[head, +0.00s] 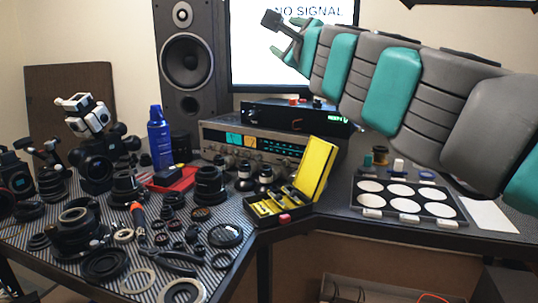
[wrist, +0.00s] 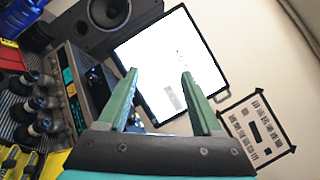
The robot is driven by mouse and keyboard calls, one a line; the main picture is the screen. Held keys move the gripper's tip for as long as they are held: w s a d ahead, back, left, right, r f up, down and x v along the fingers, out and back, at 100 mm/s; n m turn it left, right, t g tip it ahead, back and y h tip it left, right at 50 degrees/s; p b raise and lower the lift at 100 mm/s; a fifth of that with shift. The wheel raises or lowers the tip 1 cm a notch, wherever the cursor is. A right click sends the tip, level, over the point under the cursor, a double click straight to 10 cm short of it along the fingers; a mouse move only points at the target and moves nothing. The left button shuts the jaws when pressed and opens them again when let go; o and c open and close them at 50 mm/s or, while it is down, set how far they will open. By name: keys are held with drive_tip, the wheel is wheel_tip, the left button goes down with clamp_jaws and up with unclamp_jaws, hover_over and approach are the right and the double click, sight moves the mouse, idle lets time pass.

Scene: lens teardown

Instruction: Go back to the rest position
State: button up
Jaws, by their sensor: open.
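My gripper (head: 287,40) is raised in front of the monitor at the top of the head view, at the end of my grey and teal arm. In the wrist view my gripper (wrist: 158,88) shows two green fingers standing apart, with nothing between them. The fingers point toward the bright monitor (wrist: 170,65) screen, which reads "NO SIGNAL" in the head view (head: 255,45). My gripper touches nothing that I can see. My arm hides the right part of the monitor and the wall behind it.
Lens parts and rings crowd the striped mat (head: 205,268) on the left. A yellow case (head: 318,165) stands open mid-desk. A tray with white discs (head: 440,208) lies below my arm at right. A black speaker (head: 188,110) and a silver receiver (head: 215,137) stand behind.

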drive_tip(key=s+a+f+n+g+y, duration=0.45)
drive_tip(key=a+f+n, duration=0.3)
drive_tip(key=n, duration=0.25)
drive_tip(key=s+a+f+n+g, duration=0.2)
drive_tip(key=s+f+n, duration=0.15)
drive_tip(key=f, duration=0.35)
drive_tip(key=s+a+f+n+g, duration=0.1)
drive_tip(key=s+f+n+g, duration=0.25)
drive_tip(key=f, duration=0.45)
drive_tip(key=s+d+f+n+g+h, duration=0.1)
drive_tip(key=s+d+f+g+h, duration=0.2)
drive_tip(key=f, duration=0.5)
drive_tip(key=s+d+f+n+g+h, duration=0.1)
drive_tip(key=s+d+f+n, duration=0.1)
drive_tip(key=s+d+f, duration=0.35)
drive_tip(key=s+d+f+n+g+h, duration=0.1)
drive_tip(key=s+d+f+g+h, duration=0.1)
drive_tip(key=s+f, duration=0.5)
drive_tip(key=s+d+f+g+h, duration=0.4)
drive_tip(key=s+d+f+g, duration=0.1)
drive_tip(key=s+d+f, duration=0.5)
drive_tip(key=shift+s+d+f+n, duration=0.15)
drive_tip(key=shift+s+d+n, duration=0.15)
drive_tip(key=shift+s+d, duration=0.65)
